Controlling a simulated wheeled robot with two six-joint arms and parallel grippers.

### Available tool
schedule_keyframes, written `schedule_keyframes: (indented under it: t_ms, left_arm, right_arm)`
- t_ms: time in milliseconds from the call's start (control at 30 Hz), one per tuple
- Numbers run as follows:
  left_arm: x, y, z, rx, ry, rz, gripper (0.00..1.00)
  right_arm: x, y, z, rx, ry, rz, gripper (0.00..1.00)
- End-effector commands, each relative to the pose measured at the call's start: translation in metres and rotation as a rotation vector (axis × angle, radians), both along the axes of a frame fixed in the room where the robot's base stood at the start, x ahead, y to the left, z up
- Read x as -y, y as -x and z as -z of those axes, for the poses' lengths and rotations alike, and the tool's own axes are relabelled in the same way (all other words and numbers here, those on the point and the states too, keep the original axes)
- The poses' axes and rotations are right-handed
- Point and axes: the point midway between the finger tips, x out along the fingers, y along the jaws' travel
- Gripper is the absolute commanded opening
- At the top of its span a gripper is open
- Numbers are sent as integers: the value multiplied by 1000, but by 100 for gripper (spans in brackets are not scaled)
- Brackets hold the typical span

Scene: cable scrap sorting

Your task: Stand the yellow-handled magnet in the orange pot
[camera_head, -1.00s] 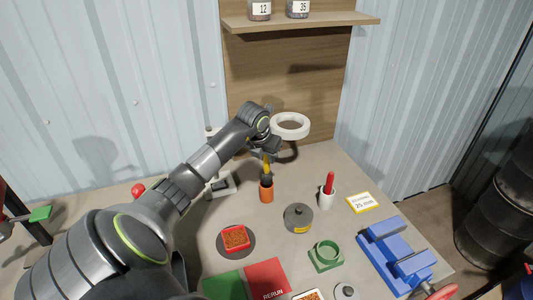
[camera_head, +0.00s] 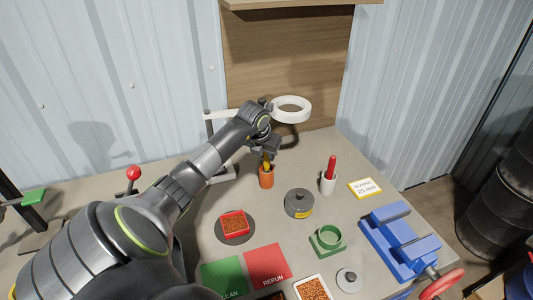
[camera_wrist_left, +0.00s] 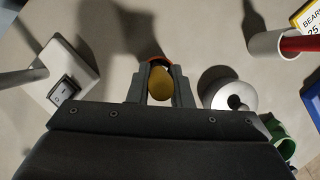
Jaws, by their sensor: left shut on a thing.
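The yellow-handled magnet (camera_head: 266,163) is upright, with its lower end inside the orange pot (camera_head: 266,180) on the table. In the left wrist view its round yellow top (camera_wrist_left: 160,84) sits between my left fingers, and the orange pot's rim (camera_wrist_left: 158,61) shows just beyond them. My left gripper (camera_head: 267,153) points down over the pot and is shut on the yellow handle. The magnet's lower end is hidden by the pot's wall. My right gripper is not in any view.
A white pot (camera_head: 327,184) with a red-handled tool stands to the right. A grey round weight (camera_head: 299,204), a red tray of granules (camera_head: 235,225), a green ring fixture (camera_head: 327,242) and a blue vise (camera_head: 400,245) lie nearer. A white ring lamp (camera_head: 292,109) stands behind.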

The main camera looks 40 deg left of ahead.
Motion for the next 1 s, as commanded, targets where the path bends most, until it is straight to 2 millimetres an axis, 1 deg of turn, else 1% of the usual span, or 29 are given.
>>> schedule_keyframes:
  t_ms: [33, 67, 200, 233, 267, 533, 667, 800, 1000]
  left_arm:
    - [0, 0, 0, 1, 0, 0, 0]
    - [0, 0, 0, 1, 0, 0, 20]
    - [0, 0, 0, 0, 0, 0, 38]
    - [0, 0, 0, 0, 0, 0, 42]
    - [0, 0, 0, 0, 0, 0, 44]
    - [0, 0, -1, 0, 0, 0, 44]
    - [0, 3, -8, 1, -1, 1, 44]
    - [2, 11, -28, 3, -5, 3, 44]
    - [7, 29, -74, 5, -7, 2, 44]
  right_arm:
    - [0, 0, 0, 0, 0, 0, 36]
    - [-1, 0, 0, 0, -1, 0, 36]
    - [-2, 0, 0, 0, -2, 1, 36]
    - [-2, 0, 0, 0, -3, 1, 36]
    - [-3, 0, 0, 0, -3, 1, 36]
    - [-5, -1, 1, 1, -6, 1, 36]
    - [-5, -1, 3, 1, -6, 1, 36]
    - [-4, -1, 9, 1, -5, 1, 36]
    - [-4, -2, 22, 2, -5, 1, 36]
